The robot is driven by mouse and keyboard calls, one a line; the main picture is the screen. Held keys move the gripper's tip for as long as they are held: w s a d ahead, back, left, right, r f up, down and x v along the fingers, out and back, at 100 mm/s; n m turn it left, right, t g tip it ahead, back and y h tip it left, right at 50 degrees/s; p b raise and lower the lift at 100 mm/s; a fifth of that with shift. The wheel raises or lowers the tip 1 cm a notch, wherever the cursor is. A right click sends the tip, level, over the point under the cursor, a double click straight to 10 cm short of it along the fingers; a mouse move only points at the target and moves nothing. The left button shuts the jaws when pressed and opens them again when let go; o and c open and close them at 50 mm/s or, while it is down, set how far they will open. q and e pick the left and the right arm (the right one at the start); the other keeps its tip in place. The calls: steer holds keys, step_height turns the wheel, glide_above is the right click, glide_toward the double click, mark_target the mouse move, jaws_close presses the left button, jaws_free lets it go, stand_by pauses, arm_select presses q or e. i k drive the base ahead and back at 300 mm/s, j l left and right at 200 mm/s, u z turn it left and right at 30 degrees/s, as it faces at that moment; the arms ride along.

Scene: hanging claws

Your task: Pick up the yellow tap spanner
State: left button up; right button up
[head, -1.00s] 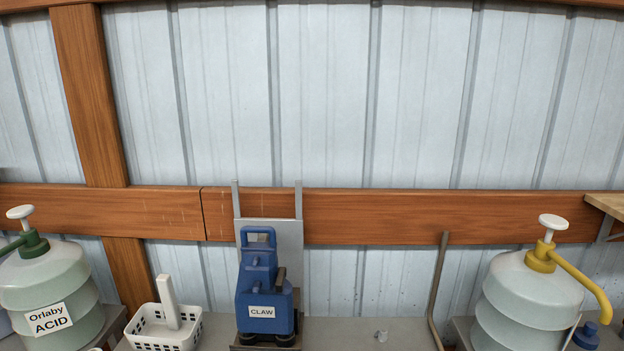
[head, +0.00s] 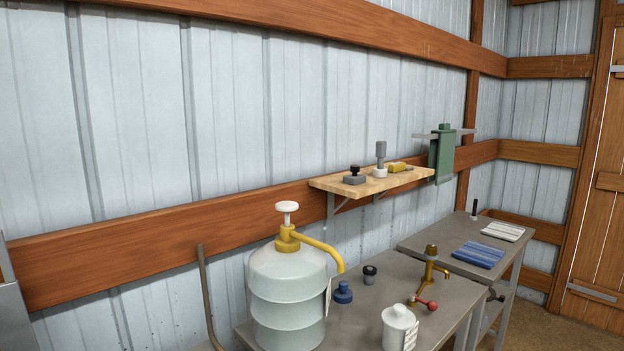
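A small yellow object (head: 398,167), which may be the yellow tap spanner, lies at the right part of the wooden wall shelf (head: 330,184). It is too small to make out its exact shape. A brass tap (head: 430,266) with a red knob near its base stands on the grey bench (head: 385,288) below the shelf. Neither of my grippers is in view.
On the shelf stand a grey-topped tool (head: 380,158) and a dark-knobbed block (head: 354,176). A large pump jug (head: 288,290), a blue stopper (head: 343,292) and a white lidded pot (head: 398,328) crowd the bench. Folded blue cloth (head: 478,254) lies on a further bench.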

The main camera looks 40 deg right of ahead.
mark_target(399, 166)
steer(key=z, duration=1.9)
steer(key=k+u, duration=0.15)
steer(key=u, duration=1.2)
steer(key=z, duration=1.35)
steer(key=u, duration=0.25)
steer(key=i+l+u, duration=0.15)
steer(key=l+u, duration=0.2)
steer(key=l, duration=0.3)
steer(key=i+l+u, duration=0.1)
steer(key=l+u, duration=0.25)
steer(key=l, duration=0.3)
